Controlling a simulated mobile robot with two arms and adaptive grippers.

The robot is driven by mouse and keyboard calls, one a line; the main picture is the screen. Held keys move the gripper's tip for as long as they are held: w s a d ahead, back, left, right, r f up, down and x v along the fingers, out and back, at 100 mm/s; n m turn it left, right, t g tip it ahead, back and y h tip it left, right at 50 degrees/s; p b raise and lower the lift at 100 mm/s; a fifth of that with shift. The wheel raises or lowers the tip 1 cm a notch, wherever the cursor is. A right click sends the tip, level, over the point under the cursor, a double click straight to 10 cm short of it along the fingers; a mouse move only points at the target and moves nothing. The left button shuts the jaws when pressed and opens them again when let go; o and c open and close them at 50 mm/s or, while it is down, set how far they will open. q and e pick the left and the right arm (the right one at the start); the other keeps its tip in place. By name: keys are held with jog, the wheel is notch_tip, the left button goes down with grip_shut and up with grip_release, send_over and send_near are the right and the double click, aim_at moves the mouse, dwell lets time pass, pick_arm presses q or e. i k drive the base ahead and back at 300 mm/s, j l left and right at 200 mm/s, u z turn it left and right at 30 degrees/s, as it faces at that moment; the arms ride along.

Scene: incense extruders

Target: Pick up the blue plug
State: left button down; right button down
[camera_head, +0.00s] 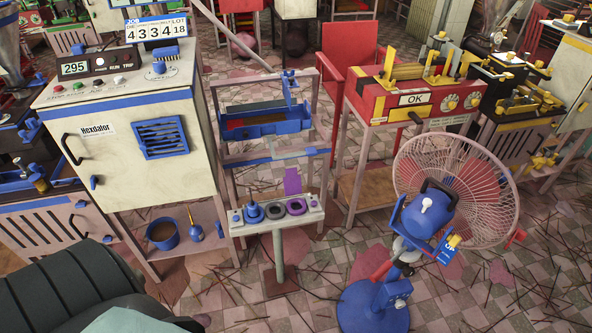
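A small blue plug-like piece with a narrow top (254,212) stands upright in the left part of a pale narrow rack (238,229). The rack is on a single post in front of a metal frame. Beside this piece, to the right, are a dark ring (275,211) and a dark ring with a purple tint (296,207). Neither of my grippers shows in the head view, so nothing is seen touching the blue piece.
A white control cabinet (110,160) stands to the left, with a blue bucket (162,234) and a small blue bottle (195,230) on its low shelf. A pedestal fan (455,190) stands to the right. Thin sticks litter the tiled floor.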

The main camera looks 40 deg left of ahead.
aim_at(253, 211)
jog(key=u, duration=1.5)
